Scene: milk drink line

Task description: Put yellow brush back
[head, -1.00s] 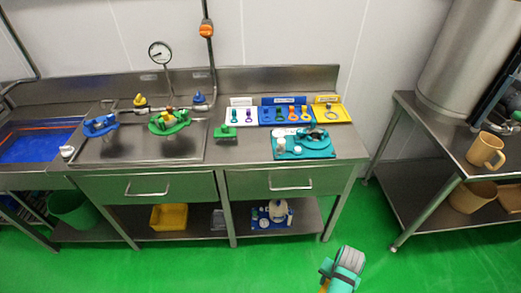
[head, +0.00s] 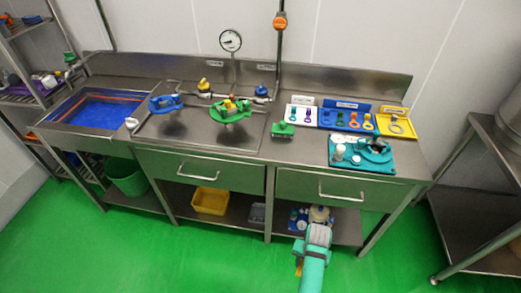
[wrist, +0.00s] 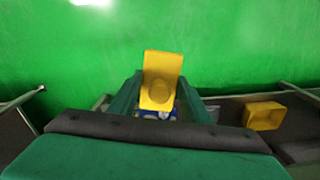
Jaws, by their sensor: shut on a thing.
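My gripper (wrist: 160,98) is shut on a yellow piece, which I take to be the yellow brush (wrist: 161,72). Its broad yellow face stands between the two green fingers in the wrist view; bristles cannot be made out. In the head view my arm hangs low in front of the steel counter, and a small bit of the yellow brush (head: 299,268) shows beside it over the green floor. The fingers themselves are mostly hidden there.
The steel counter (head: 240,144) carries valves, a teal tray (head: 385,160) and coloured tool trays at right. A blue-bottomed sink (head: 100,110) and a shelf rack (head: 45,97) stand left. A yellow bin (head: 210,200) and green bucket (head: 127,180) are below. The green floor is clear.

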